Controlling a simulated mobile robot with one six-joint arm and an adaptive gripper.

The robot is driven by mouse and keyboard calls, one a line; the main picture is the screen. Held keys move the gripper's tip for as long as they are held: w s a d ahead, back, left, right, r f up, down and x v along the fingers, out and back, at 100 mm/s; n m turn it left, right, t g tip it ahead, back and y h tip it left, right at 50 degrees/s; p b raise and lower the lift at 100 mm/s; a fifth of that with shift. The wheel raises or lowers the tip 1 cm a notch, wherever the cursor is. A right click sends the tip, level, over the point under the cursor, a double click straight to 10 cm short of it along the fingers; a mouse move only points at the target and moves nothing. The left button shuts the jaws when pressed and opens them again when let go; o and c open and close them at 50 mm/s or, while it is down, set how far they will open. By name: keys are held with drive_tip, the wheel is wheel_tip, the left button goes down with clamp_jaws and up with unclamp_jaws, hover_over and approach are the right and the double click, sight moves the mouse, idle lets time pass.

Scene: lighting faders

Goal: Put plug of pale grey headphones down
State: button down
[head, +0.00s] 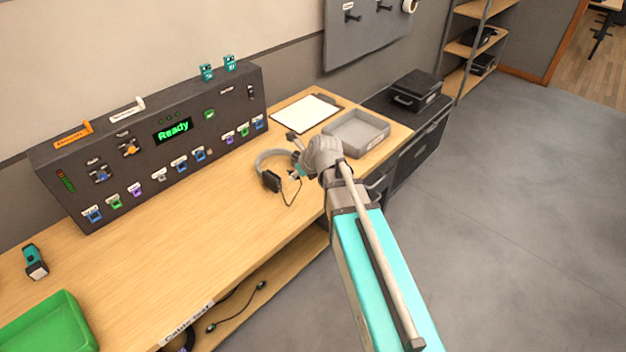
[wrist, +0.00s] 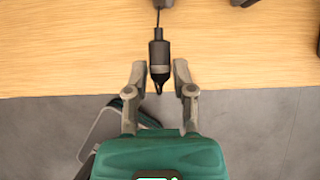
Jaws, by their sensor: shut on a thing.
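The pale grey headphones (head: 262,160) lie on the wooden bench, with a dark ear cup facing up. Their thin dark cord loops on the bench toward my gripper (head: 298,170). In the wrist view, the black plug (wrist: 158,58) with a grey band sits between the fingertips of my gripper (wrist: 159,78). Its cord runs away to the top, and its narrow tip points back toward the palm. My gripper is shut on the plug near the bench's front edge. The plug cannot be made out in the head view, and its height above the bench is unclear.
The wooden bench (head: 190,235) has free room left of the headphones. A grey tray (head: 357,133) and a clipboard (head: 305,110) lie beyond my gripper. The dark fader console (head: 150,140) reading "Ready" stands along the back. A green tray (head: 45,325) is at the near left.

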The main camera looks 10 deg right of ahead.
drive_tip(key=w+d+f+b, duration=0.4)
drive_tip(key=w+d+b, duration=0.1)
drive_tip(key=w, duration=0.3)
drive_tip(key=b, duration=0.4)
hover_over(314, 182)
drive_tip(key=f, duration=0.5)
drive_tip(key=shift+s+a, duration=0.3)
drive_tip(key=shift+f, duration=0.1)
drive_tip(key=shift+w+d+f+b, duration=0.2)
drive_tip(key=shift+w+f+b, duration=0.15)
drive_tip(key=shift+f+b, duration=1.6)
drive_tip(key=shift+b, duration=0.1)
drive_tip(key=shift+f+b, duration=0.3)
drive_tip(key=shift+c, duration=2.3)
unclamp_jaws()
